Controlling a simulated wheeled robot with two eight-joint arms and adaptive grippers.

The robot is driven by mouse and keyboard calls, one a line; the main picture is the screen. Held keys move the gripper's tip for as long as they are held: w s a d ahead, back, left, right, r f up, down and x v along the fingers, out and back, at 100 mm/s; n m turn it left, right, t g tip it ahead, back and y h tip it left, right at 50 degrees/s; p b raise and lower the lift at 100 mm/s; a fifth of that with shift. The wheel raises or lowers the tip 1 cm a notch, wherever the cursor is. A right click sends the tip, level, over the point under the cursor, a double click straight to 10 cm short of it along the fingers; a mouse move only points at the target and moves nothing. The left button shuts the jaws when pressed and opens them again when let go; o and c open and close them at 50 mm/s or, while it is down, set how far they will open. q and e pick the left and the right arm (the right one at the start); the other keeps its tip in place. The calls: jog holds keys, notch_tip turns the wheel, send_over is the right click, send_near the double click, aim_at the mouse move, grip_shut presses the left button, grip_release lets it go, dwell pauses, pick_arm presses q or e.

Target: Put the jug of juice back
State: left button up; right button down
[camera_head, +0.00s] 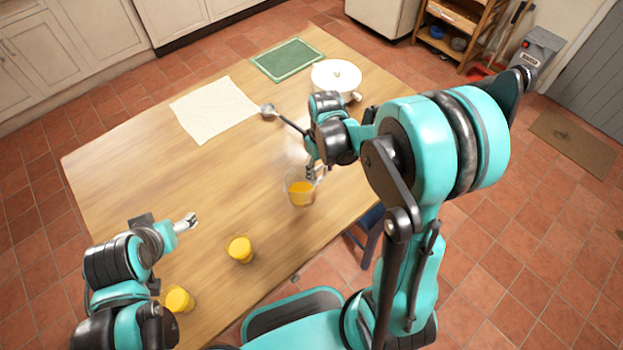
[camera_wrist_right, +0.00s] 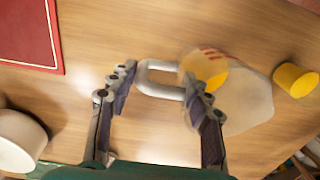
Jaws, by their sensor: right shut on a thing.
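The jug of juice (camera_head: 301,190) is clear, with orange juice in its lower part. It is near the right edge of the wooden table in the head view. My right gripper (camera_head: 312,172) is shut on its handle. In the right wrist view the pale looped handle (camera_wrist_right: 160,80) lies between the fingers of my right gripper (camera_wrist_right: 158,85), and the jug's body (camera_wrist_right: 248,100) is beyond the right-hand finger. Whether the jug touches the table is unclear. My left gripper (camera_head: 190,220) is over the left part of the table, away from the jug; its finger gap is too small to judge.
Two yellow cups stand near the front edge, one in the middle (camera_head: 240,249) and one by my left arm (camera_head: 179,300). A white pot (camera_head: 336,75), a green board (camera_head: 288,60), a pale cloth (camera_head: 212,110) and a ladle (camera_head: 268,110) are farther back. The table's (camera_head: 130,180) left part is clear.

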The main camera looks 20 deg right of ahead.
aim_at(307, 185)
jog(key=shift+w+a+f+b, duration=0.25)
jog(key=shift+w+f+b, duration=0.15)
jog(key=shift+f, duration=0.55)
jog(key=shift+w+a+f+b, duration=0.2)
jog(key=shift+w+f+b, duration=0.2)
jog(key=shift+f, duration=0.55)
jog(key=shift+w+a+f+b, duration=0.25)
jog(key=shift+w+f+b, duration=0.15)
jog(key=shift+f, duration=0.55)
jog(key=shift+r, duration=0.1)
jog(key=c, duration=0.7)
grip_release()
